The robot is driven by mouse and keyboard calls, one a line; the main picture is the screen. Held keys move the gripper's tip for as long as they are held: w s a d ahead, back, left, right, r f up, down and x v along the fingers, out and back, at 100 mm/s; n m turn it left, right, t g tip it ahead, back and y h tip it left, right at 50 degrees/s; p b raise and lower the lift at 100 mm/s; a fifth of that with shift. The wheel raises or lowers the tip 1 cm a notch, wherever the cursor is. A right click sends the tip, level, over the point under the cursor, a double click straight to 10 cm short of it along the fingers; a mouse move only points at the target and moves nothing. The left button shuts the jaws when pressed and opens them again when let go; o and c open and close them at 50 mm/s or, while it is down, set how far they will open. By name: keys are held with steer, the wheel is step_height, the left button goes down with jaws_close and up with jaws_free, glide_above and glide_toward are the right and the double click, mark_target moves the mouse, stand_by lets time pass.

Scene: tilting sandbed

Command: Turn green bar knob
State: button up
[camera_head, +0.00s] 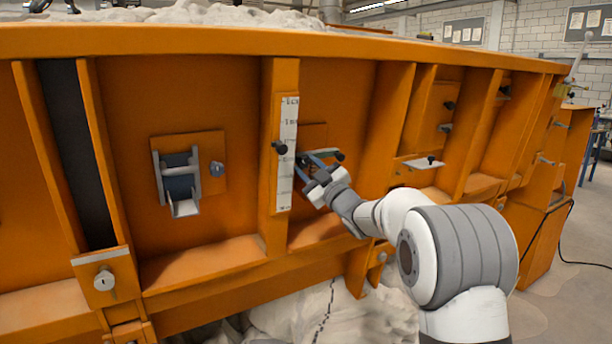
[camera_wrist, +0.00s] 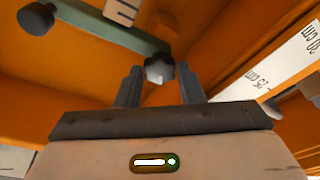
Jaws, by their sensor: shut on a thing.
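The green bar (camera_wrist: 110,30) runs diagonally across the upper part of the wrist view, against the orange panel. A small grey knob (camera_wrist: 159,68) with a pale mark sits at its lower right end. My gripper (camera_wrist: 159,84) has one dark finger on each side of this knob and is shut on it. A round black knob (camera_wrist: 36,20) stands on the other end of the bar, clear of my fingers. In the head view, my gripper (camera_head: 312,163) is at the panel just right of the ruler strip, and its fingers hide the held knob. The black knob (camera_head: 340,155) shows just beyond it.
A metal bracket (camera_head: 180,185) is further left. Upright orange ribs (camera_head: 385,130) and a ledge (camera_head: 215,262) stick out around my gripper.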

steer(key=m+b, duration=0.1)
steer(key=m, duration=0.1)
steer(key=f+m+t+h, duration=0.1)
steer(key=m, duration=0.2)
steer(key=shift+b, duration=0.35)
steer(key=shift+m, duration=0.3)
steer(key=o, duration=0.8)
steer(key=shift+a+r, duration=0.1)
steer(key=shift+o, duration=0.7)
steer(key=shift+r, duration=0.2)
steer(key=v, duration=0.8)
steer(key=shift+b, duration=0.4)
steer(key=shift+f, duration=0.1)
